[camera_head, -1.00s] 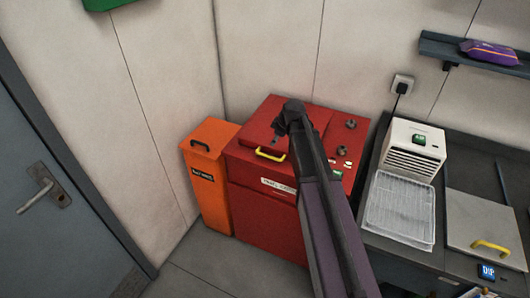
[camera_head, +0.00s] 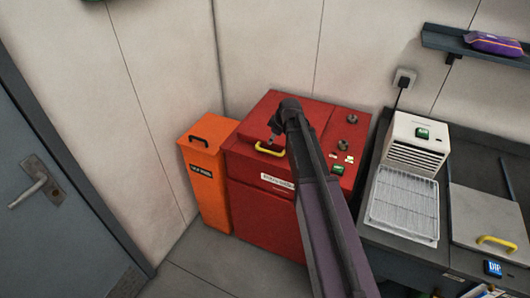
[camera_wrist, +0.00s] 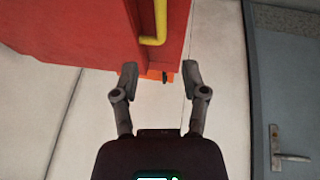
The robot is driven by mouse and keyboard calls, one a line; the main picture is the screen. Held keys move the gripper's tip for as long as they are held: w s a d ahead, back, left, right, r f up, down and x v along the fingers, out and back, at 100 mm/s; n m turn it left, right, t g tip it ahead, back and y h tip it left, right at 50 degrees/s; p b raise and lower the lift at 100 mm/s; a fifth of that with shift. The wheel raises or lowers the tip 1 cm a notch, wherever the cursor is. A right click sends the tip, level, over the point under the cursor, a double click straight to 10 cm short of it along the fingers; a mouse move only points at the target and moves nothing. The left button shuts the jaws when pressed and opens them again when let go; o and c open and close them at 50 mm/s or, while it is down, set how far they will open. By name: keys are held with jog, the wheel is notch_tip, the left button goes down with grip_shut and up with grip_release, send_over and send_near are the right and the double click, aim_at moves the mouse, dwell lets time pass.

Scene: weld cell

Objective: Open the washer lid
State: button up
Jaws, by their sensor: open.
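The red washer (camera_head: 262,205) stands against the back wall. Its lid (camera_head: 258,118) is on top and looks closed, with a yellow handle (camera_head: 270,150) at its front edge. In the wrist view the yellow handle (camera_wrist: 157,30) shows above and between the fingers, on the red surface (camera_wrist: 100,25). My gripper (camera_wrist: 160,72) is open and empty, its two fingers apart below the handle in that picture. In the head view my arm reaches over the washer and hides part of the lid. The gripper there (camera_head: 274,137) is small and close to the handle; contact cannot be told.
An orange bin (camera_head: 208,185) with a black handle stands left of the washer. A grey door (camera_head: 50,170) is at the far left. On the right, a dark counter (camera_head: 462,160) carries a white unit (camera_head: 413,145), a wire rack (camera_head: 402,208) and a grey lid (camera_head: 485,215) with a yellow handle.

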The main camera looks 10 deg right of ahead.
aim_at(266, 150)
jog(key=shift+b+x, duration=4.3)
jog(key=shift+x, duration=0.75)
grip_shut()
